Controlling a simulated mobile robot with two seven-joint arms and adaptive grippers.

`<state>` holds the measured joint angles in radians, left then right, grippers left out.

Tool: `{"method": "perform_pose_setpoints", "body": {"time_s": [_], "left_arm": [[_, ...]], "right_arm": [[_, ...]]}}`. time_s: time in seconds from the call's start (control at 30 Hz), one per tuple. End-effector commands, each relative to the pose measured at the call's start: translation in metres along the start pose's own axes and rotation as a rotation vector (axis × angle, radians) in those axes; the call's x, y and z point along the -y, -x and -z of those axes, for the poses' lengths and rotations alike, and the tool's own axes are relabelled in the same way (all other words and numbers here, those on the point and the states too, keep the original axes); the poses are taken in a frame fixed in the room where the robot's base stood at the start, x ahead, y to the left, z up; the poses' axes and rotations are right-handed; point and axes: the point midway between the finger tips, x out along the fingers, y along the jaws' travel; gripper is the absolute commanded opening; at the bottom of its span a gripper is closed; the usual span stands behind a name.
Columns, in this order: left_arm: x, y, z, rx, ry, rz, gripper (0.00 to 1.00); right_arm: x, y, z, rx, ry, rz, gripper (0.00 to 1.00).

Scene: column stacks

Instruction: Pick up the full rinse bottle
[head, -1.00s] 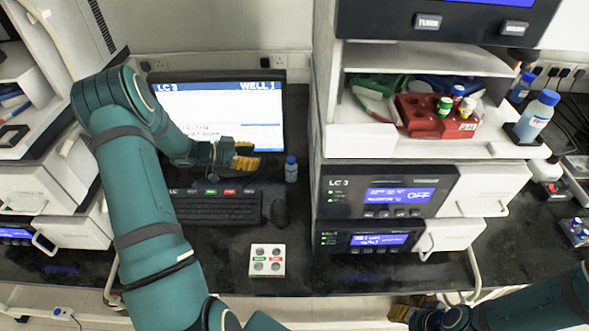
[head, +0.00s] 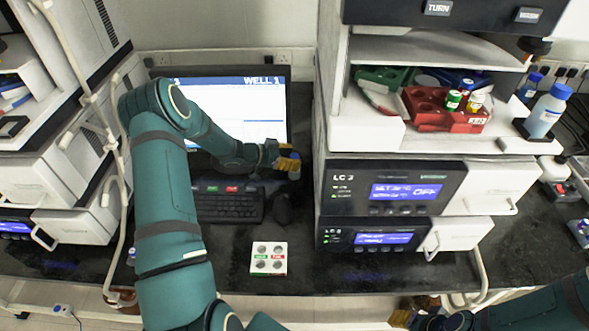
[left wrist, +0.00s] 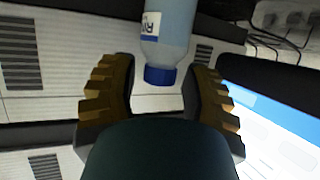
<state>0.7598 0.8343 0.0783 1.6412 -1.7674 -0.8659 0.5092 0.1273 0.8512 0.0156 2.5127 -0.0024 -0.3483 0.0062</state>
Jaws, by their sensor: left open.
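In the left wrist view the bottle (left wrist: 168,38) is translucent pale blue with a partly cut-off label. Its blue cap points toward the palm. My left gripper (left wrist: 162,85) is open, with one yellow-ridged finger on each side of the cap end. Gaps show between the fingers and the bottle. My right gripper (head: 402,318) is low at the picture's bottom edge, mostly hidden.
The monitor (head: 240,115), keyboard (head: 228,206) and mouse (head: 282,208) are close to my left arm. The LC 3 instrument stack (head: 400,188) rises just right of the bottle. A larger blue-capped bottle (head: 544,114) stands at right.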

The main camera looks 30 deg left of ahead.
Motion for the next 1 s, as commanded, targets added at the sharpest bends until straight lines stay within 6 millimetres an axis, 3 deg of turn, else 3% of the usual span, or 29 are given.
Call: {"method": "perform_pose_setpoints", "body": {"time_s": [0.27,0.3,0.4,1.0], "left_arm": [[-0.0001,-0.0077,0.0008,0.000,0.000,0.000,0.47],[-0.0001,-0.0076,0.0007,0.000,0.000,0.000,0.43],[0.0000,-0.0075,0.0007,0.000,0.000,0.000,0.09],[-0.0021,-0.0102,0.0069,-0.001,-0.001,-0.001,0.08]], "right_arm": [[-0.0003,-0.0008,-0.0007,0.002,0.000,0.000,0.47],[-0.0003,-0.0007,-0.0006,0.002,0.001,0.000,0.47],[-0.0003,-0.0007,-0.0006,0.001,0.001,0.000,0.47],[0.0007,0.0021,0.0005,-0.001,0.000,0.000,0.47]]}}
